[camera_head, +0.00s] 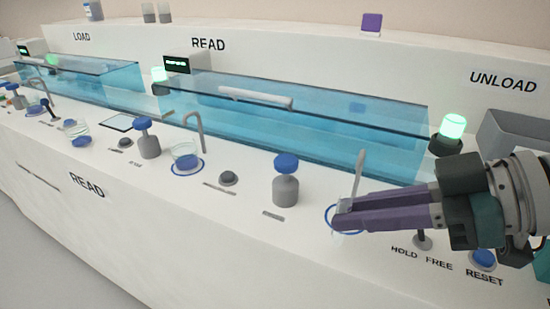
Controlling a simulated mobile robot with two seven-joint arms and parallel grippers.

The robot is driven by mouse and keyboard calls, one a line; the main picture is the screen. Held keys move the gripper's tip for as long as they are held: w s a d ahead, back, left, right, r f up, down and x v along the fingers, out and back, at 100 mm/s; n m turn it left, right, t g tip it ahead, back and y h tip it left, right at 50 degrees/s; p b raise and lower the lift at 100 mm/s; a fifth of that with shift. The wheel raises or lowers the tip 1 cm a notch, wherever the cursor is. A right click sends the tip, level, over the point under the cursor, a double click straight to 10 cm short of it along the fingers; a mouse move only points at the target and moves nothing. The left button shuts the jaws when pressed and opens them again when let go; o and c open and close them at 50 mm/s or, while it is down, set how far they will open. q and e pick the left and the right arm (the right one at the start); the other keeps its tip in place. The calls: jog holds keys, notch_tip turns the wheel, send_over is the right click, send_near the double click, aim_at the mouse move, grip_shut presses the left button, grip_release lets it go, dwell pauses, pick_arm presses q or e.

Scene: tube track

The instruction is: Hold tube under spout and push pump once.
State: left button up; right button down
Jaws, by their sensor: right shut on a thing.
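My right gripper (346,213) comes in from the right with purple fingers. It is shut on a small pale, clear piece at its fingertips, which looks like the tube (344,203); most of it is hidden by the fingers. The fingertips are over a blue ring on the counter, beside the thin grey spout (360,168). I cannot tell whether the tube is directly below the spout's outlet. The pump (286,188), a grey bottle with a blue top, stands upright to the left, apart from my gripper. My left gripper is not in view.
A long blue clear-walled tank (300,120) runs behind. Further left stand another blue-topped bottle (148,145), a curved spout (200,128) and a glass dish (186,158) in a blue ring. A round grey button (228,178), a small lever (422,240) and a blue reset button (484,259) sit along the counter.

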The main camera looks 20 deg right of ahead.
jog(key=shift+w+d+f+b, duration=0.4)
jog(key=shift+w+d+b, duration=0.05)
jog(key=shift+d+b, duration=0.1)
jog(key=shift+w+d+f+b, duration=0.35)
jog(key=shift+w+d+b, duration=0.1)
jog(key=shift+d+b, duration=0.1)
jog(key=shift+w+d+b, duration=0.6)
jog(key=shift+d, duration=0.05)
jog(key=shift+w+d, duration=0.15)
jog(key=shift+d, duration=0.05)
jog(key=shift+d+b, duration=0.1)
jog(key=shift+b, duration=0.3)
jog(key=shift+w+d+f, duration=0.1)
jog(key=shift+w, duration=0.05)
jog(key=shift+w+d+b, duration=0.2)
jog(key=shift+d+b, duration=0.05)
jog(key=shift+b, duration=0.1)
